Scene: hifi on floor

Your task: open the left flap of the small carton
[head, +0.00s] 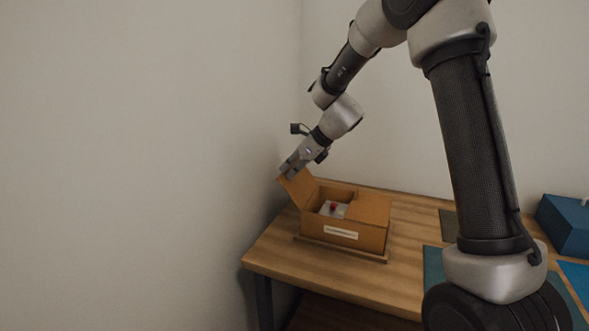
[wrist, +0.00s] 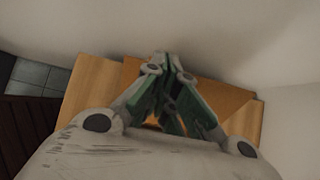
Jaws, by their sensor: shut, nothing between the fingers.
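The small carton (head: 346,235) is a brown cardboard box with a white label on its front, standing on the wooden table. Its left flap (head: 298,188) stands raised, leaning up and outward to the left. The right flap (head: 369,208) lies across the right part of the opening. Inside the open left part is a pale item with a red spot (head: 333,208). My gripper (head: 287,173) is at the upper edge of the left flap; I cannot tell if it touches. In the wrist view my gripper (wrist: 165,62) has its fingers together, in front of orange-brown cardboard (wrist: 225,94).
The carton rests on a thin wooden board (head: 340,248) near the table's left end (head: 270,246). A wall stands close behind and to the left. A blue box (head: 567,224) and flat coloured mats (head: 433,265) lie to the right.

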